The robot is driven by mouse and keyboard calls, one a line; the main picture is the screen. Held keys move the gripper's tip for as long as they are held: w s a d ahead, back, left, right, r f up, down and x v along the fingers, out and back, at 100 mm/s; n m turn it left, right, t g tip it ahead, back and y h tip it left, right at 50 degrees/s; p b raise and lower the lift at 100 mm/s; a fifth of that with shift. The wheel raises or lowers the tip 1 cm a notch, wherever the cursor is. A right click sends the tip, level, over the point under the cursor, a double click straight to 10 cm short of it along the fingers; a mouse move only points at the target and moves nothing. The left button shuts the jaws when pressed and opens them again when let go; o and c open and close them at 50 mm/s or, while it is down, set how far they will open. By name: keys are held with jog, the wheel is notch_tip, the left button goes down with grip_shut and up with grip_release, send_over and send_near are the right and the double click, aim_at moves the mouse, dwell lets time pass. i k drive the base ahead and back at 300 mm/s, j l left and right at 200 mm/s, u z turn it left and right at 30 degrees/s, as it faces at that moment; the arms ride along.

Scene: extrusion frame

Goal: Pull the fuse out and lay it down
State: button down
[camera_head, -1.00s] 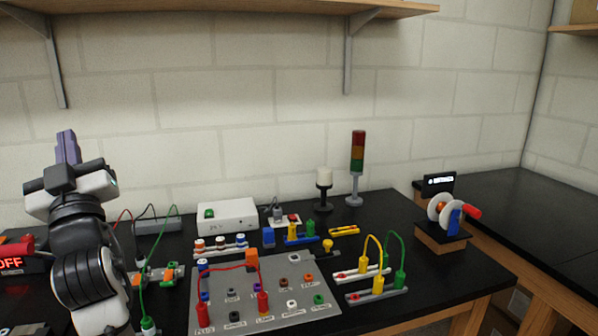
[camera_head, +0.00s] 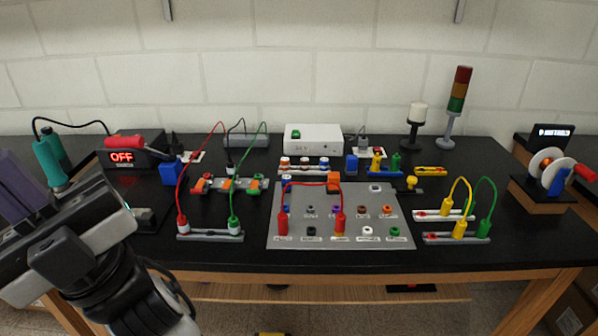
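No part is clearly marked as the fuse, and I cannot tell for sure which it is. An orange block (camera_head: 333,181) stands upright at the upper middle of the grey socket panel (camera_head: 279,232). Behind the panel, a small rack (camera_head: 304,169) holds several banded plugs in orange, white and blue. My gripper (camera_head: 15,188) is at the left edge of the view, in front of the bench and well away from the panel. Its dark purple fingers are partly cut off by the picture edge, so their opening does not show.
Red leads arch over the panel and a left strip (camera_head: 210,236). Yellow and green leads rise from strips (camera_head: 455,237) at right. A soldering iron (camera_head: 50,162), an OFF display (camera_head: 122,157) and a signal tower (camera_head: 457,105) stand around. The black bench (camera_head: 350,259) has bare room along its front.

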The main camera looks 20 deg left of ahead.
aim_at(286, 179)
jog(key=u, duration=0.5)
jog(key=i+l+u, duration=0.15)
jog(key=l+u, duration=0.7)
jog(key=i+l+u, duration=0.15)
jog(key=l, duration=0.65)
jog(key=l+u, duration=0.15)
jog(key=l, duration=0.7)
